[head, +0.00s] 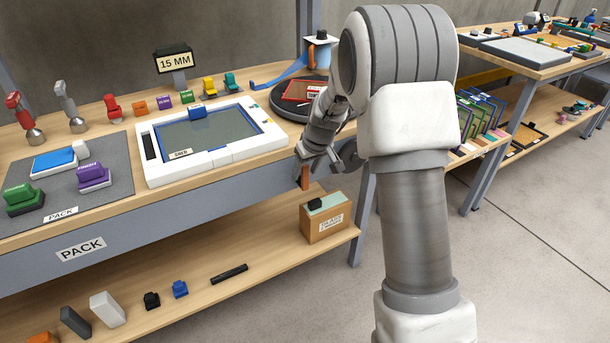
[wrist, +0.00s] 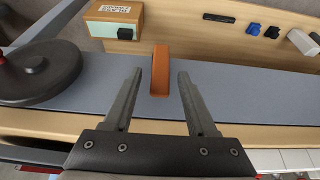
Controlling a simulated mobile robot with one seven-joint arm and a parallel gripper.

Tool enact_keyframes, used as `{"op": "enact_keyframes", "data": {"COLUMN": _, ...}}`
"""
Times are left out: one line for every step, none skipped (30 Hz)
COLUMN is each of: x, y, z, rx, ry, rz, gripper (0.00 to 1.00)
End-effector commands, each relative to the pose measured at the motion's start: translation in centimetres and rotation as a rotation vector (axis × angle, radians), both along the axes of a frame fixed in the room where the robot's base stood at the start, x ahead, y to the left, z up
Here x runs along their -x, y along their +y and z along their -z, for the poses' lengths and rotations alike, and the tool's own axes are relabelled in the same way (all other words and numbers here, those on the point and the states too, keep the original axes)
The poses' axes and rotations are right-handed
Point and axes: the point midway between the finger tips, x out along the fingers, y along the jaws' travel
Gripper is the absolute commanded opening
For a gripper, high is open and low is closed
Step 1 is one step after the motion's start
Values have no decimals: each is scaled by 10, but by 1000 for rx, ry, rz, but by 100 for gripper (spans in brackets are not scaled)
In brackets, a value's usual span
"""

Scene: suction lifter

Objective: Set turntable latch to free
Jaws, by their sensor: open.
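An orange block-like lever (head: 305,177) hangs at the front edge of the bench, and I take it for the turntable latch. In the wrist view the orange lever (wrist: 160,75) stands between my fingertips, with a gap on both sides. My gripper (head: 322,160) is open and empty at the bench edge; in the wrist view its two fingers (wrist: 159,74) point toward the lever. I see no latch marking.
A white-framed tray (head: 160,180) with a glass panel lies left of my gripper. A cardboard box (head: 325,227) stands on the lower shelf (head: 240,290) below it. A red-labelled item (head: 297,92) lies on the turntable. The bench's grey front (wrist: 240,92) is clear around the lever.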

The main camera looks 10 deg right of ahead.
Motion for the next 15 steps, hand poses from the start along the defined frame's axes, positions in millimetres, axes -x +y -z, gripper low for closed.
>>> {"op": "enact_keyframes", "data": {"x": -2, "y": 0, "z": 5, "rx": 0, "ry": 0, "rz": 0, "gripper": 57}}
{"op": "enact_keyframes", "data": {"x": -2, "y": 1, "z": 6, "rx": 0, "ry": 0, "rz": 0, "gripper": 57}}
{"op": "enact_keyframes", "data": {"x": -3, "y": 1, "z": 8, "rx": 0, "ry": 0, "rz": 1, "gripper": 57}}
{"op": "enact_keyframes", "data": {"x": -3, "y": 1, "z": 9, "rx": 0, "ry": 0, "rz": 1, "gripper": 57}}
{"op": "enact_keyframes", "data": {"x": -3, "y": 1, "z": 9, "rx": 0, "ry": 0, "rz": 1, "gripper": 57}}
{"op": "enact_keyframes", "data": {"x": -3, "y": 1, "z": 10, "rx": 0, "ry": 0, "rz": 1, "gripper": 57}}
{"op": "enact_keyframes", "data": {"x": -4, "y": 1, "z": 9, "rx": 0, "ry": 0, "rz": 1, "gripper": 57}}
{"op": "enact_keyframes", "data": {"x": -4, "y": 1, "z": 9, "rx": 0, "ry": 0, "rz": 1, "gripper": 57}}
{"op": "enact_keyframes", "data": {"x": -4, "y": 1, "z": 9, "rx": 0, "ry": 0, "rz": 0, "gripper": 57}}
{"op": "enact_keyframes", "data": {"x": -4, "y": 1, "z": 9, "rx": 0, "ry": 0, "rz": 0, "gripper": 57}}
{"op": "enact_keyframes", "data": {"x": -4, "y": 1, "z": 9, "rx": 0, "ry": 0, "rz": 0, "gripper": 57}}
{"op": "enact_keyframes", "data": {"x": -3, "y": 1, "z": 9, "rx": 0, "ry": 0, "rz": 0, "gripper": 57}}
{"op": "enact_keyframes", "data": {"x": -3, "y": 1, "z": 9, "rx": 0, "ry": 0, "rz": 0, "gripper": 54}}
{"op": "enact_keyframes", "data": {"x": -3, "y": 1, "z": 9, "rx": 0, "ry": 0, "rz": 0, "gripper": 48}}
{"op": "enact_keyframes", "data": {"x": -3, "y": 1, "z": 9, "rx": 0, "ry": 0, "rz": 0, "gripper": 41}}
